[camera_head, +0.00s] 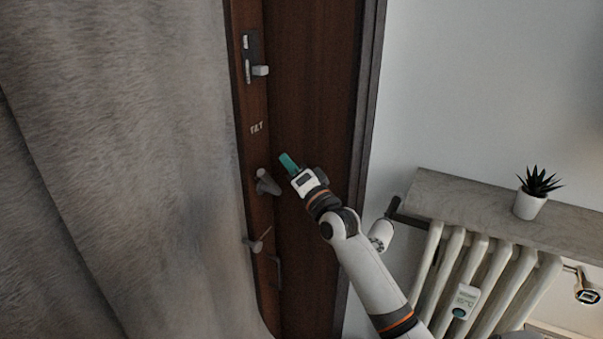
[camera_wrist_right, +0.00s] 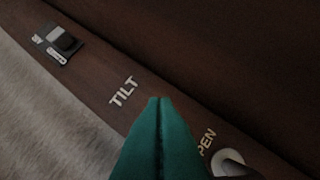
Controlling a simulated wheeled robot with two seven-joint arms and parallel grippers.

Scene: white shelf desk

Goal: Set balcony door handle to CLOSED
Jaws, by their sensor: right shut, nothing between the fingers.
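The brown balcony door (camera_head: 315,70) has a white TILT label (camera_head: 257,128) on its left stile. Below it, a grey handle part (camera_head: 266,183) sticks out from the door, and I cannot tell exactly which way its lever points. My right gripper (camera_head: 288,162) has teal fingers, shut and empty, just up and right of the handle part and apart from it. In the right wrist view the shut fingers (camera_wrist_right: 160,140) lie below the TILT label. Part of an OPEN label (camera_wrist_right: 207,141) and a pale rounded part (camera_wrist_right: 232,163) show right of them. My left gripper is out of view.
A grey curtain (camera_head: 120,150) hangs left of the stile. A radiator (camera_head: 490,270) and a shelf (camera_head: 500,212) with a potted plant (camera_head: 532,195) stand right.

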